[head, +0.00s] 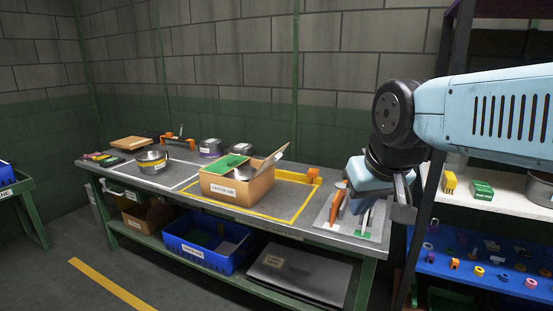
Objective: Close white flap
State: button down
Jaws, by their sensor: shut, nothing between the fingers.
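An open brown carton (247,190) with a white label on its front stands on the workbench, left of my gripper. A pale, whitish flap (273,160) on its right side stands raised and tilted outward. A green panel (228,162) shows at the carton's back left; I cannot tell whether it is a flap or something inside. A grey metal pot (242,174) shows inside the carton. My gripper (357,212) is shut and empty, pointing down over the bench's right end, apart from the carton. Its fingertips are small and partly hidden.
An orange piece (313,176) stands behind the carton's right side. A labelled pot (151,162) and several dark pots stand left. A shelf (498,197) with small parts is on the right.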

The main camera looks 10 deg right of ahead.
aim_at(268, 161)
jog(key=z, duration=0.1)
jog(key=i, duration=0.9)
jog(key=u, duration=0.1)
